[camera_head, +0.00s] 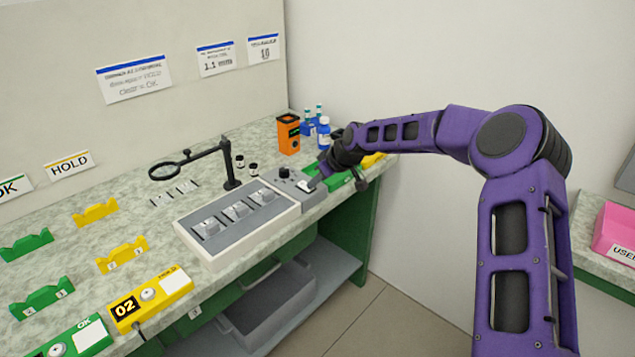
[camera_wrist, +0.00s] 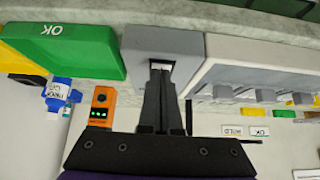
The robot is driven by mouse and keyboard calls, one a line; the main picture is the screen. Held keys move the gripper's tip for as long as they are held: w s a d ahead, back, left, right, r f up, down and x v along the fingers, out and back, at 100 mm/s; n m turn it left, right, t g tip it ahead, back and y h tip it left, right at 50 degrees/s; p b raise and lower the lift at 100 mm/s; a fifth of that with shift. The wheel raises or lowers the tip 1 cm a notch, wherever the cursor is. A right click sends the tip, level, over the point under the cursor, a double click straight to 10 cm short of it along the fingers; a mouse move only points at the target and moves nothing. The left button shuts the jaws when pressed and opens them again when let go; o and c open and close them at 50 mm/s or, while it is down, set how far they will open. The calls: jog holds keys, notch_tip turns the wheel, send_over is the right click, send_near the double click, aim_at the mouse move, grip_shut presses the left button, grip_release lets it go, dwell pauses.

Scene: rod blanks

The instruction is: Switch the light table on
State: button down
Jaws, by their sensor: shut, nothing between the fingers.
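A grey control box (camera_head: 283,178) with a black knob and a small pale switch (camera_head: 306,186) stands on the bench. It adjoins the right end of a white-framed grey unit (camera_head: 212,262), which looks like the light table; its top shows no glow. In the wrist view the grey box (camera_wrist: 135,45) is straight ahead, with the pale switch (camera_wrist: 160,66) in a dark slot. My gripper (camera_head: 312,184) is shut and empty, its tips at the switch. In the wrist view, my gripper (camera_wrist: 159,74) partly hides the switch; I cannot tell whether they touch.
A green OK tray (camera_wrist: 70,50) is beside the grey box. An orange device (camera_head: 288,134) and blue bottles (camera_head: 323,130) stand behind. A magnifier on a stand (camera_head: 228,165) is behind the white-framed unit. Green and yellow racks (camera_head: 122,255) stand at left.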

jog(key=shift+r+p, duration=0.45)
jog(key=shift+r, duration=0.35)
